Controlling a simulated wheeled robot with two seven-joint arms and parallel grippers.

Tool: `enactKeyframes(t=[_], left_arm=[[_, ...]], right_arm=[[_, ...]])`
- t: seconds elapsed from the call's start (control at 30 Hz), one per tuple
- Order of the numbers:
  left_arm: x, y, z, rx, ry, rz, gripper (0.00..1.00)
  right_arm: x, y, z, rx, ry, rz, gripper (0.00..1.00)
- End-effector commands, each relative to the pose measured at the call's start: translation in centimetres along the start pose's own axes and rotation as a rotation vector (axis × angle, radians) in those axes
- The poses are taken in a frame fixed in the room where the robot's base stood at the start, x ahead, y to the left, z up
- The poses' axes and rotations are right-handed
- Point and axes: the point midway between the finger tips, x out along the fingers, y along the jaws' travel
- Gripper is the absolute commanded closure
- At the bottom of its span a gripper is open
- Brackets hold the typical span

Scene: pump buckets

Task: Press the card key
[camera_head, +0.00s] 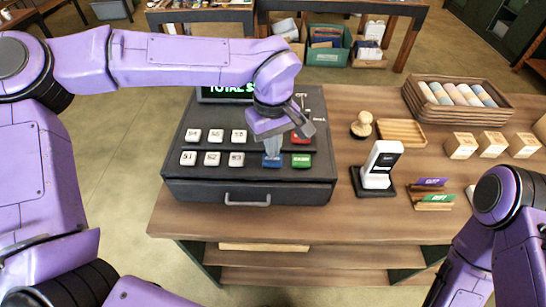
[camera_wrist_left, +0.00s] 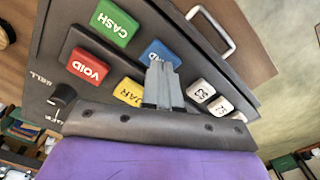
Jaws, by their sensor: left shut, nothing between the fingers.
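The black cash register (camera_head: 250,190) stands on the wooden counter with rows of keys on its sloped top. A blue key (camera_head: 271,161), whose label I cannot read, sits left of the green key (camera_head: 301,161) and below the red key (camera_head: 300,138). My left gripper (camera_head: 273,148) is shut and empty, fingers pointing down at the blue key. In the left wrist view, the shut fingertips (camera_wrist_left: 161,68) overlap part of the blue key (camera_wrist_left: 159,52); I cannot tell whether they touch it. My right gripper is out of view.
In the left wrist view, the green CASH key (camera_wrist_left: 115,22), red VOID key (camera_wrist_left: 87,65) and yellow key (camera_wrist_left: 128,92) lie close around. White keys (camera_head: 213,147) fill the register's left. A card reader (camera_head: 380,168) and stamp (camera_head: 361,124) stand right of the register.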

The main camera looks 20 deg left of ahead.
Motion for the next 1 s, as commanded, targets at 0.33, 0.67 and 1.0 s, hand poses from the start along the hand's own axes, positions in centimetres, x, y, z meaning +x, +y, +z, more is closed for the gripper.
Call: enactKeyframes(t=[0.33, 0.67, 1.0], left_arm=[[0.01, 0.0, 0.0, 0.0, 0.0, 0.0, 1.0], [0.45, 0.0, 0.0, 0.0, 0.0, 0.0, 1.0], [0.97, -0.01, 0.0, 0.0, 0.0, -0.001, 1.0]], right_arm=[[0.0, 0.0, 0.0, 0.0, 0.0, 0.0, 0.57], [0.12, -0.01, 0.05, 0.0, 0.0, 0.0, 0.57], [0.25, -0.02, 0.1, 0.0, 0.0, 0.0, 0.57]])
